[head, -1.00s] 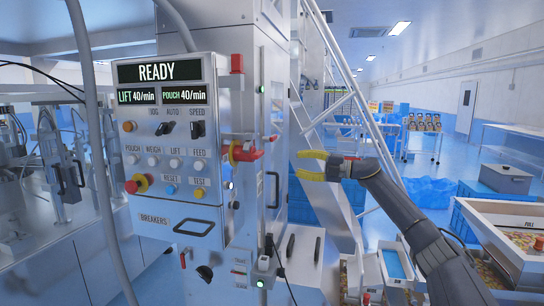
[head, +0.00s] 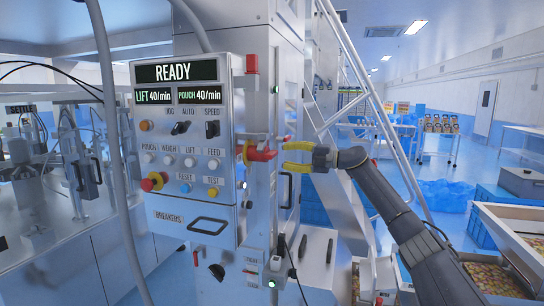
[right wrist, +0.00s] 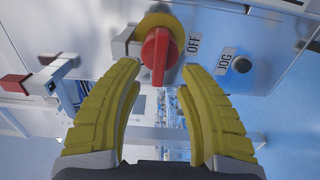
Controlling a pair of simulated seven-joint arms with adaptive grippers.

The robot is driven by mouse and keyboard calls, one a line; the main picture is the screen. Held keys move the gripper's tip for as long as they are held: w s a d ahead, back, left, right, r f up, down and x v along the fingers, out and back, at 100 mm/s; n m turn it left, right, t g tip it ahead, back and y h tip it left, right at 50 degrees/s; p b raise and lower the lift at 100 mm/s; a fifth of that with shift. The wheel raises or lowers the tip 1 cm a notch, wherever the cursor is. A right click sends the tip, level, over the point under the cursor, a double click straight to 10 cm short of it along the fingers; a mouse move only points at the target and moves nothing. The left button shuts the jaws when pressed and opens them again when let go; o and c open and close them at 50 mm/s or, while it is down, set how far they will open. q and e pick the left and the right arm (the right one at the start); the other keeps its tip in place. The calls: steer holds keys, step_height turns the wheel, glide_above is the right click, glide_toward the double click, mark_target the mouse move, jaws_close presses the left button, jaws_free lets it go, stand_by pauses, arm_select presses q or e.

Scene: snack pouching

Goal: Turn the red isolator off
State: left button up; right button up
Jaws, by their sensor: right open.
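The red isolator handle (head: 262,154) sits on a yellow plate on the right side of the control cabinet. In the right wrist view the red handle (right wrist: 155,54) stands nearly upright in the picture on its round yellow plate, with an OFF label (right wrist: 193,43) to its right. My right gripper (head: 284,156) is open, with its yellow fingers pointing at the handle from the right. My left gripper is out of view.
The cabinet front (head: 185,125) carries a READY display, switches, several buttons and a red stop button (head: 153,181). A red part (right wrist: 15,83) juts out at the left in the right wrist view. A stair rail (head: 365,90) rises behind my right arm.

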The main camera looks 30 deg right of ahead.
mark_target(275, 155)
steer(key=shift+x, duration=2.9)
steer(key=shift+o, duration=0.3)
jaws_close()
